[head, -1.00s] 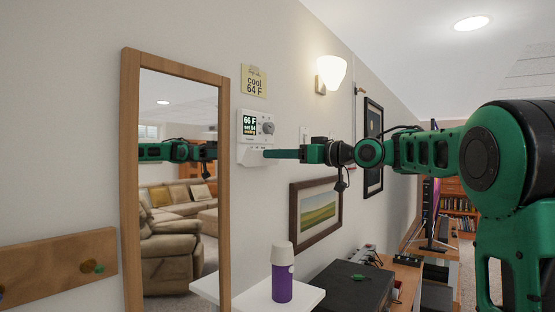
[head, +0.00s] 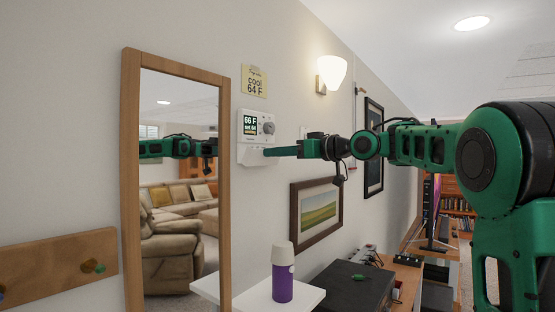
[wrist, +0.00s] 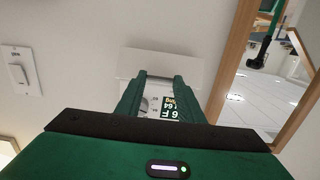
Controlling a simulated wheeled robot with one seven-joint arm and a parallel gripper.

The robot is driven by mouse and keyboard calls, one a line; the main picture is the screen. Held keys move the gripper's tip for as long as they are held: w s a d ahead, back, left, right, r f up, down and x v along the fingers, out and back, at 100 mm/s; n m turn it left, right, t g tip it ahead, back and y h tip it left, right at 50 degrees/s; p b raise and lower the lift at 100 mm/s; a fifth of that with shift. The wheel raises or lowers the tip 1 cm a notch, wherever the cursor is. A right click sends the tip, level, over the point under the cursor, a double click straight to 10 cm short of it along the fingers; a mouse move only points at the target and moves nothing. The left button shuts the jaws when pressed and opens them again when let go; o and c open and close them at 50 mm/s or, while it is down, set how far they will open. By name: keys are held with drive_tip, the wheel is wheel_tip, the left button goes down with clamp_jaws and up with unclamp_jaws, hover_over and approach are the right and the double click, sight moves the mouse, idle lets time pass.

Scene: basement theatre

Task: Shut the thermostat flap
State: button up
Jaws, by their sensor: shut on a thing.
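The white thermostat (head: 249,124) is on the wall right of the mirror, its screen reading 66 F and set 64, with a round knob beside the screen. Its white flap (head: 250,157) is at the lower edge and stands out from the body, not flat against it. My gripper (head: 267,152) reaches in from the right, its tips at the flap. In the wrist view my gripper (wrist: 159,78) has its two fingers spaced apart and closed on the flap (wrist: 160,62). The thermostat screen (wrist: 178,108) shows upside down between the fingers. The exact contact is hard to see.
A wood-framed mirror (head: 127,180) stands close on the left. A yellow note (head: 254,81) reading cool 64 F is above the thermostat. A lit wall lamp (head: 331,73) is up right. A purple bottle (head: 282,283) stands on a white shelf (head: 255,300) below.

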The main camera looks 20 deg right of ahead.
drive_tip(key=shift+g+h, duration=0.7)
drive_tip(key=shift+g, duration=0.2)
drive_tip(key=shift+w+a+r, duration=0.2)
drive_tip(key=shift+w+r, duration=0.15)
drive_tip(key=shift+r, duration=0.25)
drive_tip(key=shift+w+a+r, duration=0.2)
drive_tip(key=shift+w+r, duration=0.15)
drive_tip(key=shift+r, duration=0.2)
drive_tip(key=shift+w+a+r, duration=0.2)
drive_tip(key=shift+w+r, duration=0.15)
drive_tip(key=shift+r, duration=0.25)
drive_tip(key=o, duration=1.1)
drive_tip(key=shift+c, duration=0.2)
drive_tip(key=v, duration=1)
drive_tip(key=shift+s+d, duration=0.15)
drive_tip(key=shift+s, duration=0.1)
